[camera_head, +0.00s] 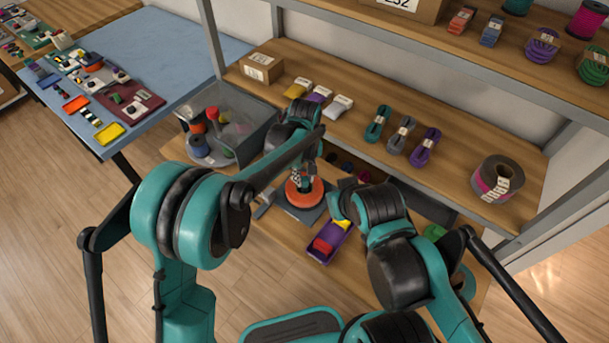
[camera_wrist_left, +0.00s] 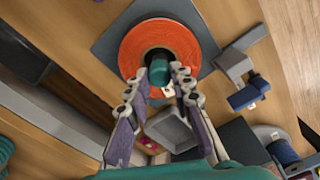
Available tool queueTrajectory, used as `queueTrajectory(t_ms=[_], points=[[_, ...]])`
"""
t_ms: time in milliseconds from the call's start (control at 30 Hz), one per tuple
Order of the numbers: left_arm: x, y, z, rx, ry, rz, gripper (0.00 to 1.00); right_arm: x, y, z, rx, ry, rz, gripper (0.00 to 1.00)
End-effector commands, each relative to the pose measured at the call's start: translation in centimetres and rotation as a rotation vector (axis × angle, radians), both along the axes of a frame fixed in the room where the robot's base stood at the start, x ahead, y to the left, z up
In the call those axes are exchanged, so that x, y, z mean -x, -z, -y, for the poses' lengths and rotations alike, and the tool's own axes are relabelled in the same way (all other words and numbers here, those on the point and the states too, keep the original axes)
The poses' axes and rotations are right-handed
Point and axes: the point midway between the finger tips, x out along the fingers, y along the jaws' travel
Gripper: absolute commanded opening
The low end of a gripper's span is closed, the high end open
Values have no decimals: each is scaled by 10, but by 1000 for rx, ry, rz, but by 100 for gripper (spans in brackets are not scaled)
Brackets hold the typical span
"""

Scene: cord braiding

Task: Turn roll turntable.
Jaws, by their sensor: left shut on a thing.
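The roll turntable is an orange disc (camera_head: 305,192) on a dark square base plate (camera_head: 286,207) on the lower wooden bench. In the left wrist view the orange roll (camera_wrist_left: 187,47) lies flat with a dark centre, and a teal knob (camera_wrist_left: 159,70) stands up there. My left gripper (camera_wrist_left: 158,80) is shut on the teal knob, one finger on each side. In the head view the left gripper (camera_head: 300,178) reaches down onto the disc from above. My right arm is bent to the right of the turntable; its gripper is hidden behind it.
A purple tray (camera_head: 326,245) with red and yellow pieces sits in front of the turntable. A clear bin (camera_head: 240,130) of spools stands to the left. The shelf behind holds cord bundles (camera_head: 400,138) and a large roll (camera_head: 497,178). A blue table (camera_head: 170,50) is at far left.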

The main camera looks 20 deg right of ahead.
Motion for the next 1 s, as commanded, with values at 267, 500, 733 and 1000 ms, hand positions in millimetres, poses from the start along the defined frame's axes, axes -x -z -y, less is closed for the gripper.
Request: queueTrajectory(t_ms=[267, 500, 733, 1000], points=[[0, 0, 0, 0, 136, 0, 0, 0, -2, 0, 0, 0, 0, 0], [0, 0, 0, 0, 257, 0, 0, 0, -3, 0, 0, 0, 0, 0], [0, 0, 0, 0, 372, 0, 0, 0, -4, 0, 0, 0, 0, 0], [0, 0, 0, 0, 507, 0, 0, 0, -5, 0, 0, 0, 0, 0]])
